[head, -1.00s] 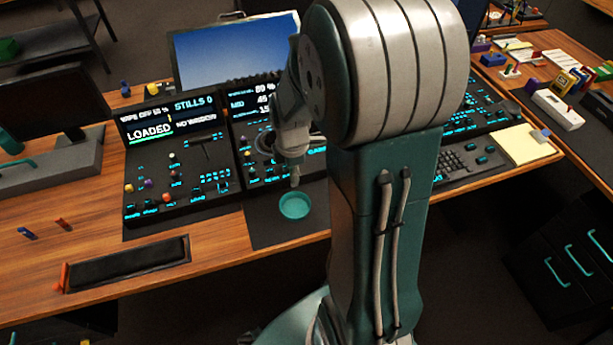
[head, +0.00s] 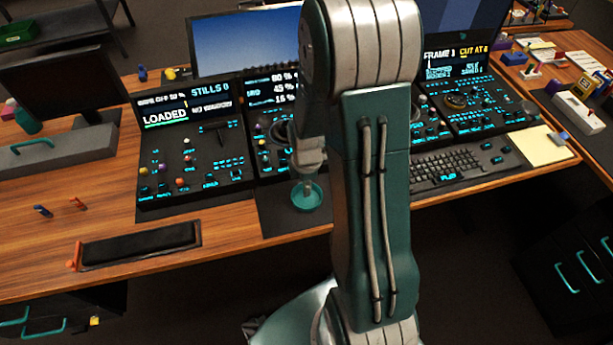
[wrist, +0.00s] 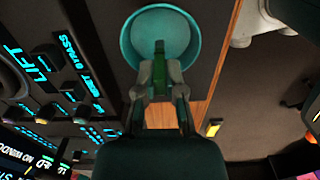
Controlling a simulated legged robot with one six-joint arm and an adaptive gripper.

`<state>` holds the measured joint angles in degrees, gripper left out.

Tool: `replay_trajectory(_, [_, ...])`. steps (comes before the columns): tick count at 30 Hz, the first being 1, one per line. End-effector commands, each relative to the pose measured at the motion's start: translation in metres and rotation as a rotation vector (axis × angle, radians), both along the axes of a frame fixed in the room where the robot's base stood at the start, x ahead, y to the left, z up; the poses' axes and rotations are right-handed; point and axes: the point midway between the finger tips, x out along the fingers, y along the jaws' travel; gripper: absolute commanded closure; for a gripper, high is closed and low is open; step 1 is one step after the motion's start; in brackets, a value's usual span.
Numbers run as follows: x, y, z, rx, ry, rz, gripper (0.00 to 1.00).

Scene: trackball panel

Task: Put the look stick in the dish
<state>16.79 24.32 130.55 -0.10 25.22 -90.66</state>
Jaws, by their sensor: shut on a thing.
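The look stick (wrist: 159,48) is a small green stick in the wrist view. My gripper (wrist: 159,72) is shut on its near end, and the far end points over the dish. The dish (wrist: 126,42) is a round teal bowl, and the stick overlaps its inside in that view. In the head view the dish (head: 299,204) sits on a dark mat near the desk's front edge. My gripper (head: 308,183) is right over it there and hides part of it. I cannot tell whether the stick touches the dish.
A control panel (head: 190,150) with knobs stands behind and left of the dish. A blue stick (head: 42,210) and an orange stick (head: 77,203) lie on the wooden desk at left. A black pad (head: 140,245) lies near the front edge. A keyboard (head: 450,168) is at right.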

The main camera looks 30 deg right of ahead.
Motion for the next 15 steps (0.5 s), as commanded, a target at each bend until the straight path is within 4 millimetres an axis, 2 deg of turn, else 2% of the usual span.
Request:
replay_trajectory(6, [0.000, 0.000, -0.016, 0.000, 0.001, 0.000, 1.00])
replay_trajectory(15, [0.000, 0.000, -0.020, 0.000, -0.001, 0.000, 1.00])
